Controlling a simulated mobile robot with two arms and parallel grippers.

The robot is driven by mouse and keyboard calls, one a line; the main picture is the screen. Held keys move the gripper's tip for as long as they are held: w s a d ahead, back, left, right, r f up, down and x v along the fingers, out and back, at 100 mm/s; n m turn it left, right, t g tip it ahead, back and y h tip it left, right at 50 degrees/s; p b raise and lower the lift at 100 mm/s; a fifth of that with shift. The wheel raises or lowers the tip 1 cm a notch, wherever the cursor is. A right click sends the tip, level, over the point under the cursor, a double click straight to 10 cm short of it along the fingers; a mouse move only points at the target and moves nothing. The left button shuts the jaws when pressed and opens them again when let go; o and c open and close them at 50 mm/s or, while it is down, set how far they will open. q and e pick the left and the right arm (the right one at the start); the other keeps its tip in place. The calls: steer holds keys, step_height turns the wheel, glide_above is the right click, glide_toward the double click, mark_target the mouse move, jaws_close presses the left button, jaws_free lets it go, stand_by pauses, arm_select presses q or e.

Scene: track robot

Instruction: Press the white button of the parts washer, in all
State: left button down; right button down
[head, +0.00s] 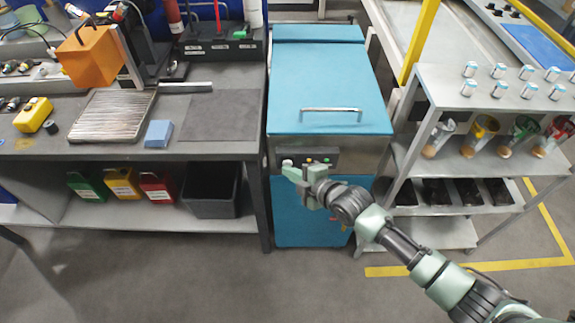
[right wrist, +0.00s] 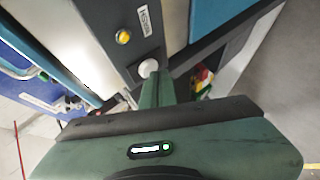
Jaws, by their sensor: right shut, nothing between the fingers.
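The parts washer (head: 330,90) is a blue cabinet with a closed lid and a metal handle. Its dark control panel (head: 325,158) is on the front, below the lid. The white button (head: 287,162) is at the panel's left end, and it also shows in the right wrist view (right wrist: 148,68). My right gripper (head: 291,172) is shut and empty, its fingertips right at the white button. In the right wrist view the fingertips (right wrist: 156,82) overlap the button's lower edge; I cannot tell whether they touch it. My left gripper is not in view.
A yellow button (right wrist: 123,37) sits on the panel beside a small label. A workbench (head: 215,150) with an orange block (head: 90,56) stands left of the washer. A grey shelf rack (head: 480,100) with cups stands on the right. The floor in front is clear.

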steer(key=shift+w, duration=0.15)
stand_by(0.3)
steer(key=shift+s+p, duration=0.6)
steer(key=shift+s, duration=0.25)
steer(key=s+p, duration=0.3)
steer(key=s, duration=0.2)
